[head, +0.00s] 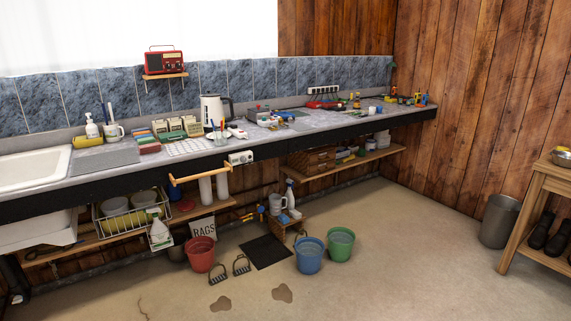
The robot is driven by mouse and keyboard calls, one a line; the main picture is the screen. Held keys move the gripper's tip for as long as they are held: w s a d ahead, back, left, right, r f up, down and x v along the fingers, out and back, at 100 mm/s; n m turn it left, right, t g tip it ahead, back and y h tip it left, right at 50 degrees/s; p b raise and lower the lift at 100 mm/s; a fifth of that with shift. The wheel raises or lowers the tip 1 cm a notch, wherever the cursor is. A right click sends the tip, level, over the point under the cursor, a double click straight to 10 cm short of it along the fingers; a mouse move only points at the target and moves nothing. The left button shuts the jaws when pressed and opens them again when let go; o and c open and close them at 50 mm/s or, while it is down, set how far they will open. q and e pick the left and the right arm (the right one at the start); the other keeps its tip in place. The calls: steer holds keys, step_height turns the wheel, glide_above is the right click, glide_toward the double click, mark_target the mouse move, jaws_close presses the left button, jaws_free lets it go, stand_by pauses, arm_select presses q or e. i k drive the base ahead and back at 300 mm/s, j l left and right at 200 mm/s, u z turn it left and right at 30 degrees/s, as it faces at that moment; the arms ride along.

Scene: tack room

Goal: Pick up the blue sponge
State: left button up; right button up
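I cannot make out a blue sponge for certain. A small blue-and-white item (295,214) lies low by the wall, beside a white spray bottle (290,194), but it is too small to identify. Another small blue item (284,114) lies on the long counter (215,155), also too small to tell. A yellow sponge-like block (88,141) sits by the soap bottle near the sink. Neither of my grippers is in view.
A white sink (35,168) is at the left end of the counter. Red (201,254), blue (309,256) and green (340,244) buckets stand on the floor near a dark mat (265,251). A wooden bench (543,185) and grey bin (499,221) stand right. The front floor is mostly clear.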

mark_target(284, 219)
steer(key=i, duration=1.2)
steer(key=i+j, duration=0.15)
steer(key=i, duration=1.1)
